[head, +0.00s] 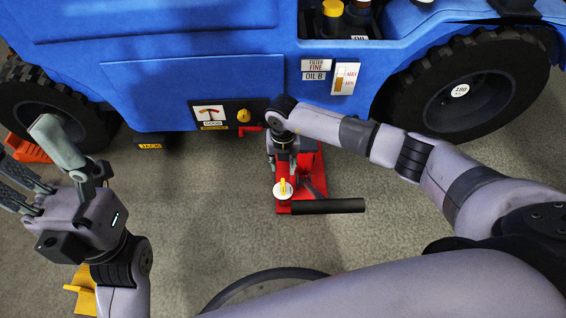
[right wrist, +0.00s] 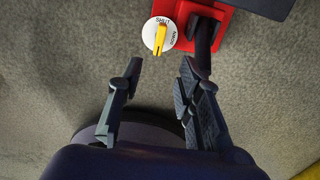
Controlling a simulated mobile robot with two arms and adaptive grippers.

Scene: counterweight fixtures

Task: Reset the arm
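My right gripper (head: 283,163) hangs over the red floor jack (head: 313,183) in the head view. In the right wrist view its fingers (right wrist: 160,72) are spread with nothing between them. The jack's white dial (head: 283,189) with a yellow lever sits beyond the fingertips, apart from them. In the right wrist view the dial (right wrist: 160,36) reads SHUT near the top, with more lettering at its right side. A black bar (head: 327,206) sticks out to the right from the jack. My left gripper (head: 35,160) is raised at the left, open and empty.
A blue vehicle (head: 180,90) stands behind, with a dark tyre (head: 480,85) at the right and another (head: 45,105) at the left. A JACK label (head: 150,146) is under its body. Orange (head: 28,148) and yellow (head: 82,290) objects lie at the left. Carpet-like floor around the jack is clear.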

